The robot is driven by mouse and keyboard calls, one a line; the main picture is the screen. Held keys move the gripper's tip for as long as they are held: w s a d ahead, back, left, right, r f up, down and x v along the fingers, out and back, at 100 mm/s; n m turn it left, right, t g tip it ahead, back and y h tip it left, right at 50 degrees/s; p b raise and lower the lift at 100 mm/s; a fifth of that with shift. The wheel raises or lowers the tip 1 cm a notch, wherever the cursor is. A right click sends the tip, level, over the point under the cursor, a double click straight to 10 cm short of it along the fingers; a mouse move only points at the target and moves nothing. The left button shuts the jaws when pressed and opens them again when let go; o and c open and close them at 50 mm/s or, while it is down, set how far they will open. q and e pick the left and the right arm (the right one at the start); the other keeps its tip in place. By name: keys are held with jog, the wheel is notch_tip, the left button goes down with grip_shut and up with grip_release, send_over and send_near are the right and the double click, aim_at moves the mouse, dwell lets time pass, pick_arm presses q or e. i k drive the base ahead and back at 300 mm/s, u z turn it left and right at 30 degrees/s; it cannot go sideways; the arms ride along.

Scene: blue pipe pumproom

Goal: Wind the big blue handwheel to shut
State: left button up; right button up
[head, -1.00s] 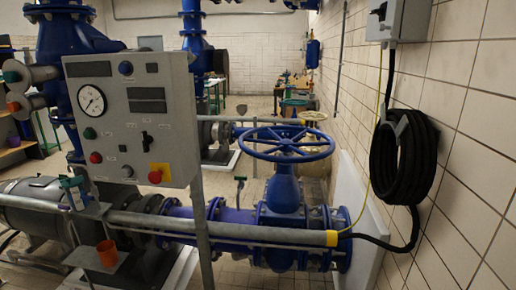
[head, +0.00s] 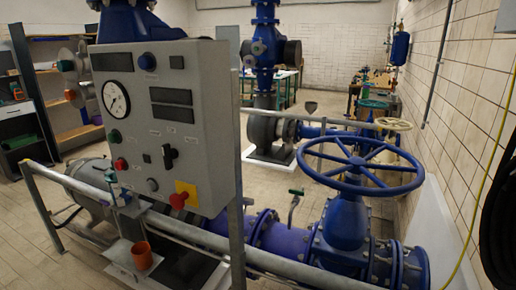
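The big blue handwheel (head: 360,165) lies nearly flat on top of a blue valve body (head: 345,222), right of the middle in the head view. Its rim and spokes are in plain sight, with nothing touching them. The valve sits on a thick blue flanged pipe (head: 280,240) that runs low across the front. Neither of my grippers shows in the head view. Whether the valve is open or shut cannot be told from the wheel.
A grey control panel (head: 160,135) on posts stands left of the wheel. A grey rail (head: 210,245) crosses in front of the pipe. An orange cup (head: 142,256) stands on a small shelf. A black hose coil (head: 499,215) hangs at the right wall. Tiled floor lies beyond.

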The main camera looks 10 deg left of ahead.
aim_at(356, 166)
jog(key=z, duration=0.2)
jog(key=i, duration=1.1)
jog(key=z, duration=0.65)
